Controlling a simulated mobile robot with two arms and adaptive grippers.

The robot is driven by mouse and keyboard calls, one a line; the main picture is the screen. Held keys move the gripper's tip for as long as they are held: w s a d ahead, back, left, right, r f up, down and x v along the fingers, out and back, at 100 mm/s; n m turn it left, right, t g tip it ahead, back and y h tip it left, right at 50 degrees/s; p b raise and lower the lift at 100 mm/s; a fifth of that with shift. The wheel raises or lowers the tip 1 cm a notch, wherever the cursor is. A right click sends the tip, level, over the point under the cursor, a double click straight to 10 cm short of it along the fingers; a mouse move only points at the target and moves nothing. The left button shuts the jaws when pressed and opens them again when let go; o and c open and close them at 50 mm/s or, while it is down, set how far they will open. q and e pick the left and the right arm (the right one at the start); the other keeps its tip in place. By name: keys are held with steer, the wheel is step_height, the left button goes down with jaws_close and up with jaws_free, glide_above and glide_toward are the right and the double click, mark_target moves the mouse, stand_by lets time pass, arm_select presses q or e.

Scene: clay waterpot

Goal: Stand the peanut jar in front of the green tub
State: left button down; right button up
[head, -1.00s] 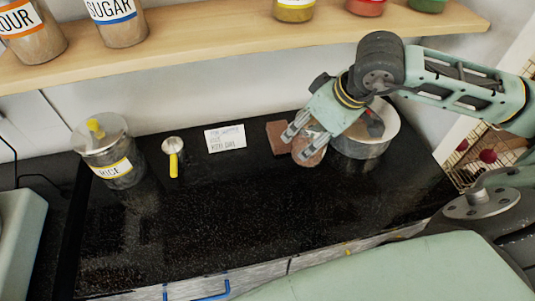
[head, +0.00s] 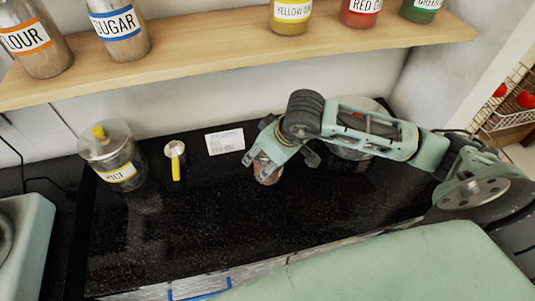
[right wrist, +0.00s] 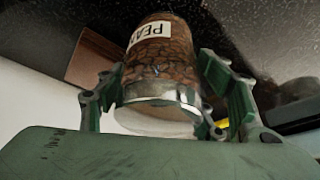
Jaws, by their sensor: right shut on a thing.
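The peanut jar (right wrist: 160,55), with brown nuts, a white label and a silver end, is between the green fingers of my right gripper (right wrist: 170,100) in the right wrist view. In the head view my right gripper (head: 267,165) points down over the black counter, shut on the jar (head: 270,175), which is mostly hidden by the fingers. I cannot tell how far it is above the counter. The green tub (head: 421,9) stands on the wooden shelf at top right, its top cut off by the frame. My left gripper is not in view.
The shelf (head: 220,50) also bears red (head: 360,10) and yellow (head: 290,15) tubs, and flour and sugar jars. A rice jar (head: 110,155), a scoop (head: 175,155) and a note (head: 226,141) are on the counter. My arm partly covers a metal pot (head: 350,150). The front counter is clear.

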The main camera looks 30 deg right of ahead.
steer(key=shift+f, duration=0.15)
steer(key=shift+f+b, duration=0.15)
steer(key=shift+b, duration=0.15)
steer(key=o, duration=1.5)
steer(key=shift+o, duration=0.2)
